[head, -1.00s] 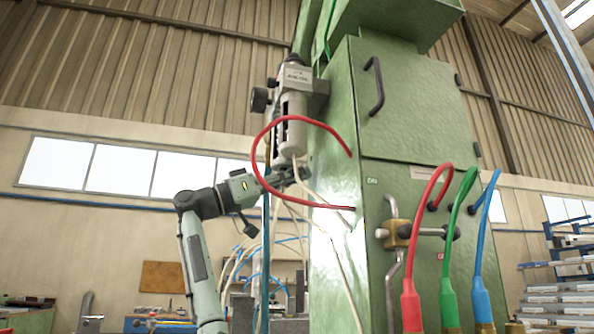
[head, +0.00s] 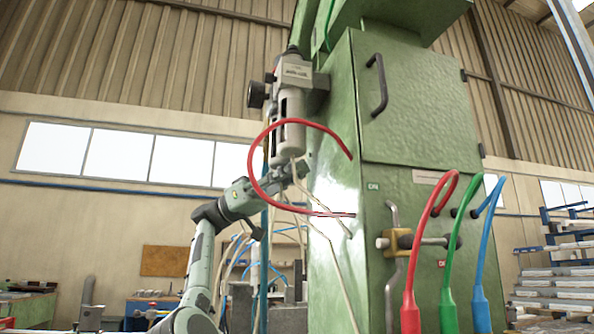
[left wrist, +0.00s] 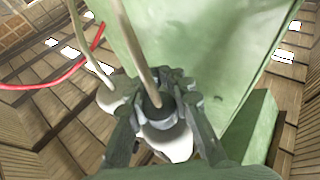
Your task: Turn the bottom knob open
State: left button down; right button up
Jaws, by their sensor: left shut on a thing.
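The grey filter unit (head: 288,135) is fixed to the left side of the green machine, with its pale bowl hanging down. The bottom knob is at the lower end of this bowl, small and mostly hidden by my gripper in the head view. My left gripper (head: 291,172) comes up from below to the bowl's underside. In the left wrist view its two fingers (left wrist: 168,108) are closed around the small dark bottom knob (left wrist: 157,104) under the bowl. A pale hose passes close in front of the knob there. My right gripper is not in view.
A red hose (head: 255,165) loops in front of the bowl and my gripper. Pale thin hoses (head: 335,262) hang just beside it. The green machine cabinet (head: 335,110) stands close on the right. The space left of the arm is clear.

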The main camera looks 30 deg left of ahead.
pick_arm(q)
jog(key=shift+d+f, duration=0.1)
dwell(0.4)
jog(key=c, duration=1.3)
grip_release()
